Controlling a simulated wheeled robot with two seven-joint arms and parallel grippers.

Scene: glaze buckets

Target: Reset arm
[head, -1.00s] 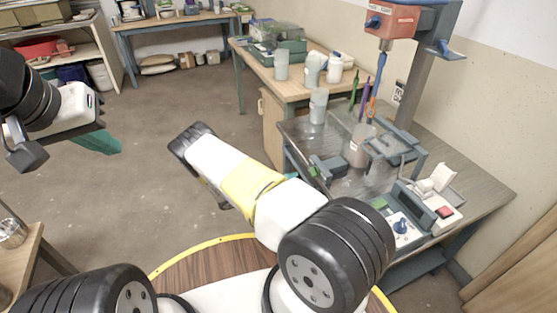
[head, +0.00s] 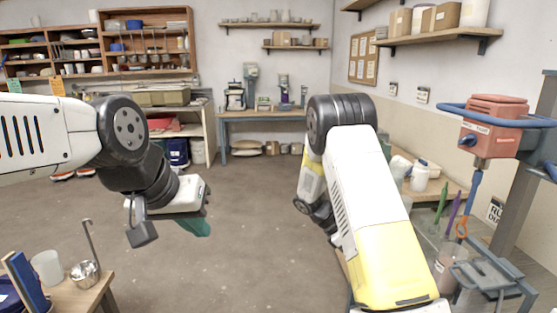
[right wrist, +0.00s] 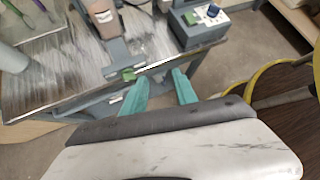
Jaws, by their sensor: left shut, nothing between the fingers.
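My left gripper (head: 196,226) is in the head view at left of centre, with its teal fingers pointing down and to the right over open floor. It is shut and holds nothing. My right arm stands raised right of centre in the head view, and its gripper is hidden there. In the right wrist view my right gripper (right wrist: 160,84) shows two teal fingers spread apart with nothing between them. They point toward the near edge of a metal-topped bench (right wrist: 75,70), but the gap to it is hard to judge.
A red mixer head (head: 490,130) on a post stands at right, beside white bottles (head: 420,176). A side table at lower left holds a ladle (head: 85,272) and a cup (head: 47,267). The middle floor is clear.

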